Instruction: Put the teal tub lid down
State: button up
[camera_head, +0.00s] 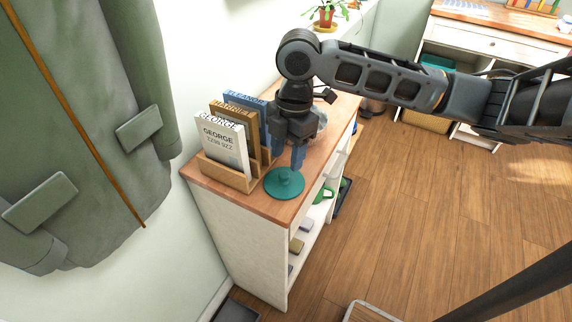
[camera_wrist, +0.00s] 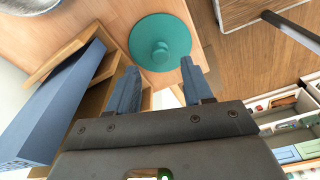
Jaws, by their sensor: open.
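The teal tub lid (camera_head: 284,184) is a round disc with a small knob. It lies flat, knob up, on the wooden top of a narrow cabinet (camera_head: 262,203), close to the front corner. In the wrist view the lid (camera_wrist: 160,42) is just beyond the fingertips, with its whole disc in sight. My gripper (camera_head: 290,160) points down just above the lid. In the wrist view its blue fingers (camera_wrist: 160,78) are apart, with nothing between them.
A wooden holder (camera_head: 228,176) with several upright books stands left of the lid, close to my gripper. Part of a rounded pale object (camera_head: 320,120) shows behind the gripper. The wooden floor (camera_head: 420,220) to the right is clear.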

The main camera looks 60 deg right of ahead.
notch_tip(320, 180, up, 8)
jog(key=shift+d+f, duration=0.25)
jog(key=shift+d, duration=0.15)
jog(key=shift+s, duration=0.25)
